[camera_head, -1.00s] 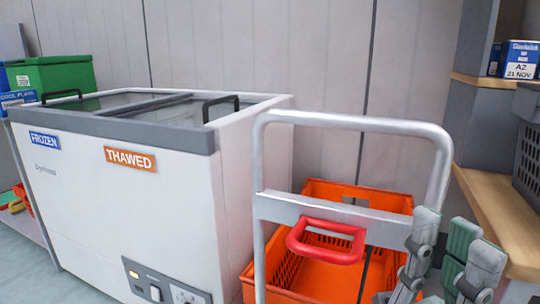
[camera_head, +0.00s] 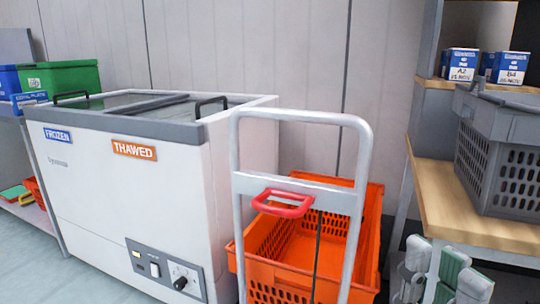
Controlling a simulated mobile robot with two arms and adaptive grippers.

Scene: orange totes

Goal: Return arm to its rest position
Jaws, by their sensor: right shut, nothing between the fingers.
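My right gripper (camera_head: 438,268) shows at the bottom right of the head view, grey with green-grey finger pads. It is shut and holds nothing. Its lower part and most of the arm are cut off by the bottom edge. It is right of the orange tote (camera_head: 258,272) and, in the picture, below the wooden shelf (camera_head: 455,222). My left gripper is not in view.
A trolley with a silver frame (camera_head: 367,150) and red handle (camera_head: 283,203) stands by the orange tote. A white chest freezer (camera_head: 100,190), labelled FROZEN and THAWED, is at left. A grey crate (camera_head: 500,165) and blue boxes (camera_head: 461,64) are on the right shelves. A green box (camera_head: 62,77) sits far left.

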